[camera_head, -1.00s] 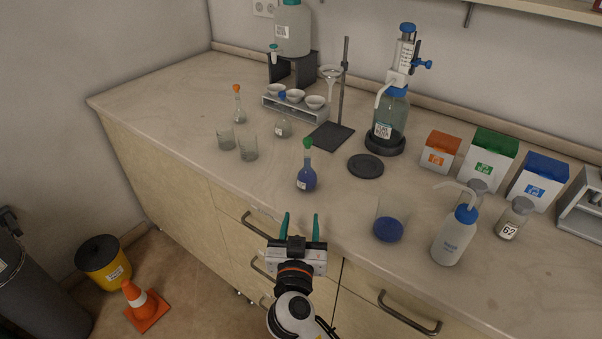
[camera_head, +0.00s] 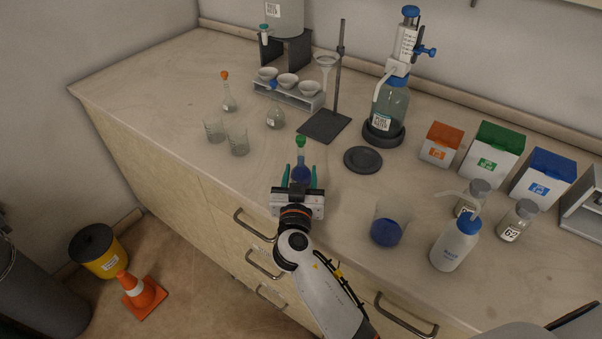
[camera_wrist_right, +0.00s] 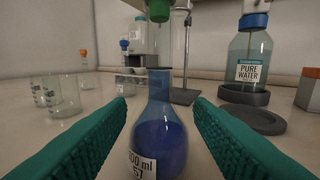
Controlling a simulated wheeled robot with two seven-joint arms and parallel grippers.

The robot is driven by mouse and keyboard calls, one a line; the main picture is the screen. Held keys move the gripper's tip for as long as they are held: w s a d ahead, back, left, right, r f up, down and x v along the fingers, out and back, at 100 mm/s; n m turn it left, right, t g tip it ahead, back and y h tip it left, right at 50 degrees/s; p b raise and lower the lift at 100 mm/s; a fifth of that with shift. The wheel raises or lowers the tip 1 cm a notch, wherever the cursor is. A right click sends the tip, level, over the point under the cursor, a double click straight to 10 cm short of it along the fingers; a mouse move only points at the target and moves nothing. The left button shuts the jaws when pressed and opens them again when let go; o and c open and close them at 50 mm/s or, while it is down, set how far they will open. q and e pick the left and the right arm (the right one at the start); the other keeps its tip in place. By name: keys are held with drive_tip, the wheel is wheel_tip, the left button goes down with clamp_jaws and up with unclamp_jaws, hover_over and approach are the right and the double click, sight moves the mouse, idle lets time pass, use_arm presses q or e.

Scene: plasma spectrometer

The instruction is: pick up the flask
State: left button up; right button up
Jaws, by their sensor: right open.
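A flask with blue liquid and a green stopper (camera_head: 300,172) stands upright on the bench near its front edge. My right gripper (camera_head: 299,178) is open at the flask, with one green finger on each side of it. In the right wrist view the flask (camera_wrist_right: 158,135) stands between the two open fingers (camera_wrist_right: 160,125), with a visible gap on both sides. Its label is partly cut off at the bottom of that view. In the head view the gripper body hides the flask's lower part. My left gripper is not in view.
Two empty beakers (camera_head: 238,143), an orange-stoppered flask (camera_head: 229,103) and a blue-stoppered flask (camera_head: 275,118) stand behind to the left. A black disc (camera_head: 363,160) and a beaker of blue liquid (camera_head: 386,232) are to the right, with a wash bottle (camera_head: 455,243) beyond.

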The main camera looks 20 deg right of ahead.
sight(300, 167)
drive_tip(key=w, duration=0.1)
drive_tip(key=w+d+p, duration=0.1)
drive_tip(key=w+r+p, duration=0.1)
drive_tip(key=w, duration=0.1)
drive_tip(key=shift+d, duration=0.3)
drive_tip(key=shift+w+d+f, duration=0.1)
drive_tip(key=shift+w, duration=0.3)
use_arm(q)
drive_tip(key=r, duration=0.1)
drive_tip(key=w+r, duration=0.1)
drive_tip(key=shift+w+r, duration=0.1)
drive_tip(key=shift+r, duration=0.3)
use_arm(e)
drive_tip(key=shift+s, duration=0.1)
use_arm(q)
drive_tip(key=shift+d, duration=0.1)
use_arm(e)
clamp_jaws()
